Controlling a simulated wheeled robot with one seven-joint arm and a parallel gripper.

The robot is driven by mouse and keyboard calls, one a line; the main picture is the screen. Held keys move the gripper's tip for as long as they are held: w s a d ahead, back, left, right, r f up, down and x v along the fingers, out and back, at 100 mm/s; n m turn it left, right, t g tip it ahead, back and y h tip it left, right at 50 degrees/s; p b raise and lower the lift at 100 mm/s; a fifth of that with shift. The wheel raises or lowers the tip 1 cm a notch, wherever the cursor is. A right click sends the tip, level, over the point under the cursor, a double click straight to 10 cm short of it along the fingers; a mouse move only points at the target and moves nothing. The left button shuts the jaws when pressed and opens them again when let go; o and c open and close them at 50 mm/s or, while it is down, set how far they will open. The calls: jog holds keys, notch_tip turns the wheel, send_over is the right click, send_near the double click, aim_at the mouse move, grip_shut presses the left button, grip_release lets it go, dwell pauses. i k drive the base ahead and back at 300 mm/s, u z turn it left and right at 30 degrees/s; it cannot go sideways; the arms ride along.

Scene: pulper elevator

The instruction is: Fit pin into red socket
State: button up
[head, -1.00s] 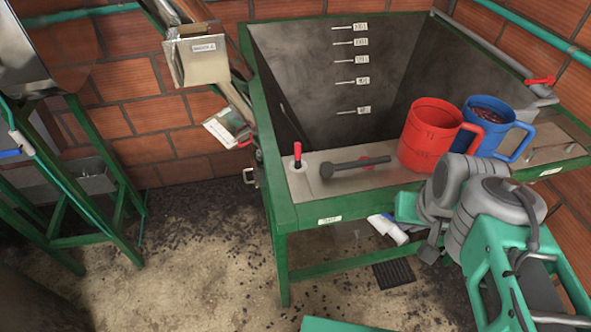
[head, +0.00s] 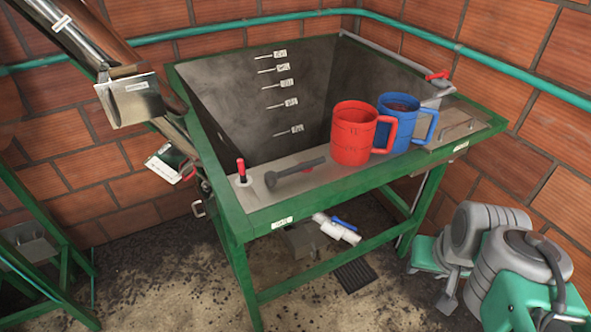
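A small pin with a red grip (head: 240,168) stands upright in a pale round base on the near-left corner of the tank's metal ledge. Small red parts (head: 188,172) show by the lower end of the chute, left of the tank; I cannot tell whether one is the red socket. My grey and teal arm (head: 510,262) is folded at the lower right, well away from the pin and right of the tank stand. My gripper's fingertips cannot be made out, and nothing is seen held.
The green-framed tank (head: 252,222) stands against brick walls. Its ledge holds a dark grey tool (head: 295,173), a red mug (head: 353,135) and a blue mug (head: 408,120). A metal chute (head: 130,98) hangs at left. A white pipe with blue valve (head: 336,230) sits below.

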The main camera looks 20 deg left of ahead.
aim_at(272, 105)
jog(key=z, duration=0.2)
jog(key=i, duration=0.55)
jog(key=u, duration=3.7)
